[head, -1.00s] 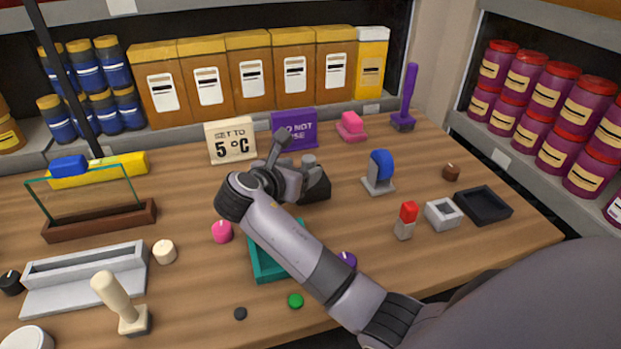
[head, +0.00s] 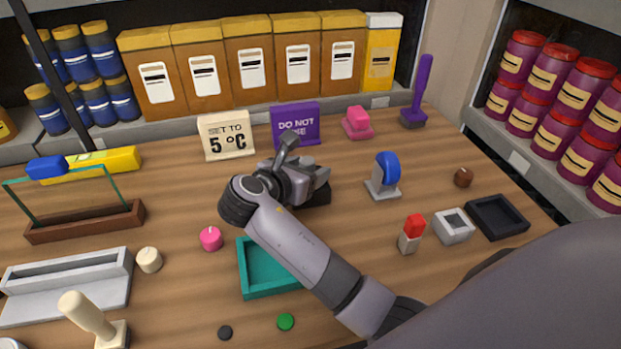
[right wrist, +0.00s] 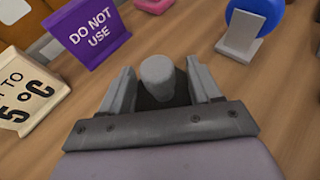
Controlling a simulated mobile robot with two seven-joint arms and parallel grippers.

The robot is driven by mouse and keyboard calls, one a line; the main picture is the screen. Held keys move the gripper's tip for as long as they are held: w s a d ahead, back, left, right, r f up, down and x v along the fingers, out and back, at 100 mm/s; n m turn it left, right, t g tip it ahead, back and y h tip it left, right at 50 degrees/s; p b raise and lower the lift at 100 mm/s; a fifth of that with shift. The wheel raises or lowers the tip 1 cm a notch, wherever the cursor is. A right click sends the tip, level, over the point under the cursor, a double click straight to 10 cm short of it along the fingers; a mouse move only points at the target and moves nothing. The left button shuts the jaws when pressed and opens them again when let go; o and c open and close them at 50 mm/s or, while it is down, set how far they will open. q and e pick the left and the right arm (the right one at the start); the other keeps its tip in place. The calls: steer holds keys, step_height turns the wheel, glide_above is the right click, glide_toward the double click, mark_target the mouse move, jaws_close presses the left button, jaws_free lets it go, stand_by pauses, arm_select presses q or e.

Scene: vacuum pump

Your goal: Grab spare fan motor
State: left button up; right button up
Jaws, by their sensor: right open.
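A grey rounded knob on a dark base (right wrist: 157,75) stands between the two fingers of my right gripper (right wrist: 160,88) in the right wrist view. The fingers are open, one on each side of it, with gaps showing. In the head view my right gripper (head: 308,176) is over this object and hides most of it; part of its dark base (head: 320,196) shows. No label marks it as the fan motor, so I cannot confirm its name. My left gripper is not in view.
A purple "DO NOT USE" sign (head: 296,125) and a "SET TO 5 °C" sign (head: 226,137) stand behind. A blue disc on a grey stand (head: 384,178) is to the right. A teal tray (head: 262,272) lies in front, partly under my arm. Several small parts lie around.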

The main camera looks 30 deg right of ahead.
steer(key=shift+w+d+f, duration=0.1)
steer(key=shift+d, duration=0.1)
jaws_close()
stand_by(0.3)
